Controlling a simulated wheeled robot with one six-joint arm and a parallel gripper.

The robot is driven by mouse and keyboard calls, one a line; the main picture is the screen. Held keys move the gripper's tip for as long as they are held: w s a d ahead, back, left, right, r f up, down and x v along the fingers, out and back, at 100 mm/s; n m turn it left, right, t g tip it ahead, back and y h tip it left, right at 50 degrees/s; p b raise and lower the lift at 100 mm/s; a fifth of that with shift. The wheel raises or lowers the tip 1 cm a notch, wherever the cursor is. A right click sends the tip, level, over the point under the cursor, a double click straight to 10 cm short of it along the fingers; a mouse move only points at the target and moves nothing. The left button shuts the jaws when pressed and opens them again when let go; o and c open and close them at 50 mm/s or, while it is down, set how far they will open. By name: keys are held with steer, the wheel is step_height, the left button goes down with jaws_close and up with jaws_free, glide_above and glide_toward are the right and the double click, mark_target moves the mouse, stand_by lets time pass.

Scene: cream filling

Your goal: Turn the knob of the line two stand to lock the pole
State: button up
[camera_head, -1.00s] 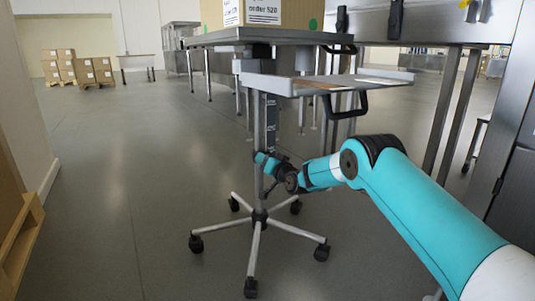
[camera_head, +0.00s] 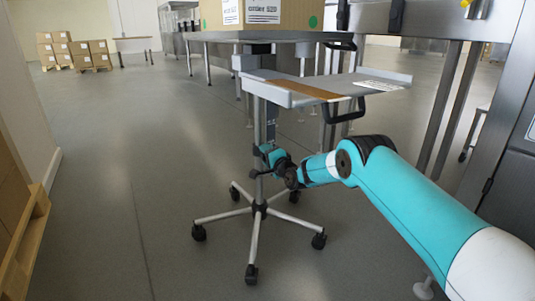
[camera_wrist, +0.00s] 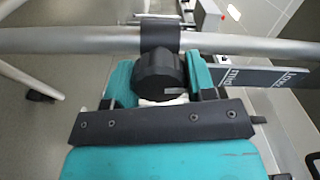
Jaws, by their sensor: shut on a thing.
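The stand's pole (camera_head: 258,122) rises from a wheeled five-legged base (camera_head: 259,209) to a grey tray (camera_head: 290,98). In the wrist view the pole (camera_wrist: 60,41) runs across the top, with a dark collar (camera_wrist: 160,35) around it. A black ridged knob (camera_wrist: 158,72) joins the collar and points toward the wrist camera. My gripper (camera_wrist: 160,86) has its teal jaws on both sides of the knob, shut on it. In the head view my gripper (camera_head: 262,158) is at the pole below the tray, and the knob is too small to tell there.
A steel table (camera_head: 220,36) with a cardboard box (camera_head: 300,14) stands just behind the stand. A black handle (camera_head: 345,113) hangs under the tray. A dark lettered strip (camera_wrist: 265,78) lies beside the knob. Open floor (camera_head: 95,170) lies left; a pallet edge (camera_head: 25,240) is at far left.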

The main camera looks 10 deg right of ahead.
steer(key=shift+d+m, duration=0.1)
steer(key=shift+m, duration=0.4)
steer(key=o, duration=0.9)
steer(key=shift+s+r+p, duration=0.1)
steer(key=shift+s+p, duration=0.2)
steer(key=shift+p, duration=0.15)
steer(key=shift+p+v, duration=3.1)
steer(key=shift+v, duration=5.3)
